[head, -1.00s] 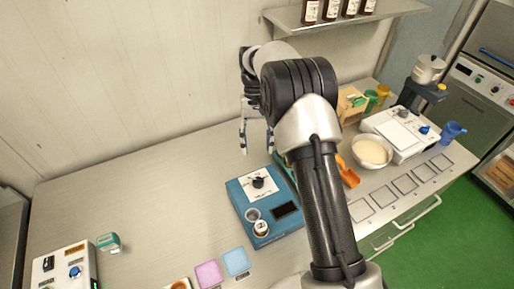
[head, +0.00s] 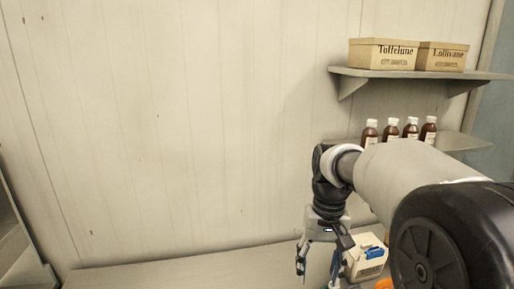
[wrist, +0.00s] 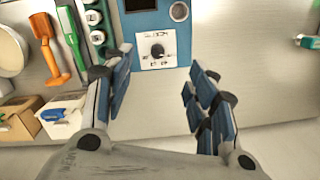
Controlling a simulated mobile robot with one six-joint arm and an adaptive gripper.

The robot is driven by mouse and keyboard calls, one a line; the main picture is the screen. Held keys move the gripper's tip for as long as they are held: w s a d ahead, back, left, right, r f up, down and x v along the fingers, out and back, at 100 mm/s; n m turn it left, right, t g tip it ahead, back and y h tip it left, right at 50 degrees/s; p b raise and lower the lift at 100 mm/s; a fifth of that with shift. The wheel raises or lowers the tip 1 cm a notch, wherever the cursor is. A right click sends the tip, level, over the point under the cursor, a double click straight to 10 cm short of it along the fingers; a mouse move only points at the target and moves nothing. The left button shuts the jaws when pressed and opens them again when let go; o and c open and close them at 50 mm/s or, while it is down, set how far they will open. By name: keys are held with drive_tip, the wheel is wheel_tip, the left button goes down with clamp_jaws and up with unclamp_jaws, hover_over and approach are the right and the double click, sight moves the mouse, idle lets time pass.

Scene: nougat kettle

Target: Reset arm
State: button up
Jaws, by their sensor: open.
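My gripper (head: 318,268) hangs with its fingers pointing down in front of the pale wall, at the lower right of the head view. In the wrist view my gripper (wrist: 160,85) has its two blue-padded fingers spread apart, with nothing between them. Beyond the fingers lies the blue device (wrist: 148,14) with a white dial plate and black knob, on the steel counter. My arm reaches in from the right of the head view and hides part of the counter.
An orange scoop (wrist: 54,62), a green tool (wrist: 42,27) and a white bowl (wrist: 10,52) lie left in the wrist view. Small boxes (wrist: 62,116) stand below them. Brown bottles (head: 391,131) and labelled cartons (head: 384,54) stand on wall shelves. The counter's left side (head: 170,272) looks clear.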

drive_tip(key=s+f+n+t+b, duration=0.1)
drive_tip(key=s+t, duration=0.4)
drive_tip(key=s, duration=1.7)
drive_tip(key=f+b, duration=0.1)
drive_tip(key=b, duration=0.1)
drive_tip(key=shift+d+t+b, duration=0.15)
drive_tip(key=shift+t+b, duration=0.15)
drive_tip(key=shift+t, duration=0.1)
